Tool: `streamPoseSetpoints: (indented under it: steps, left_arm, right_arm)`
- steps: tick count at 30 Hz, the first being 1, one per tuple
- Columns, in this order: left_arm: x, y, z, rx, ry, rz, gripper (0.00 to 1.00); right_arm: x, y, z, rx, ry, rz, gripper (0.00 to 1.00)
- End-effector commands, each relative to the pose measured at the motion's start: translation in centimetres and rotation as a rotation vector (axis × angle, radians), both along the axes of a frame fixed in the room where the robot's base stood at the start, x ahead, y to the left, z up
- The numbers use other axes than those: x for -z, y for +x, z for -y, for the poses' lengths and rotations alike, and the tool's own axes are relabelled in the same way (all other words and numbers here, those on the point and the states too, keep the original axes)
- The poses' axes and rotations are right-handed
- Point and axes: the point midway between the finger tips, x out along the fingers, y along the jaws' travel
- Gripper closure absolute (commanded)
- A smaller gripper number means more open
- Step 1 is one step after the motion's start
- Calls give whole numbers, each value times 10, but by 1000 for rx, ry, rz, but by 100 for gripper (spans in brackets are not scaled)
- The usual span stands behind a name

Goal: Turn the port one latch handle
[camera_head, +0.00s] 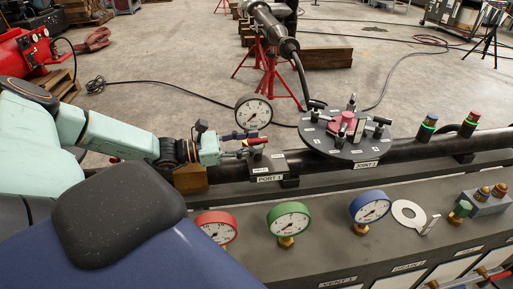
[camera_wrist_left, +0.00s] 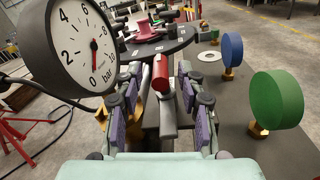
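The port one latch handle (camera_head: 257,141) has a red grip and stands by the block labelled PORT 1 (camera_head: 270,178). In the left wrist view its red grip (camera_wrist_left: 161,75) and grey lever (camera_wrist_left: 168,120) lie between my fingers. My left gripper (camera_head: 239,146) is at the handle, coming from the left. In the left wrist view the left gripper (camera_wrist_left: 160,108) is open, with purple pads on both sides and gaps between pads and handle. My right gripper is in neither view.
A white-faced pressure gauge (camera_head: 253,113) stands close to my left gripper and shows large in the wrist view (camera_wrist_left: 85,50). Red, green (camera_head: 288,218) and blue (camera_head: 370,206) gauges line the front bench.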

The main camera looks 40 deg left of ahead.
Motion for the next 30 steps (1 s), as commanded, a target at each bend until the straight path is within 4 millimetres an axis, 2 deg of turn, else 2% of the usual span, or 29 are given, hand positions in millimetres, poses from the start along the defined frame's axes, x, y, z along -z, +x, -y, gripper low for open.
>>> streamPoseSetpoints:
  steps: [1,6,19,30]
  left_arm:
    - [2,4,3,1,-1,5,61]
    - [0,13,7,1,1,4,61]
    - [-2,17,9,-2,0,3,61]
    - [-2,17,9,-1,0,3,92]
  right_arm:
    - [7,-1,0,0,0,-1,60]
    - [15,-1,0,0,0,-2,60]
    - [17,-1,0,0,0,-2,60]
    - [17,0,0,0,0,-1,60]
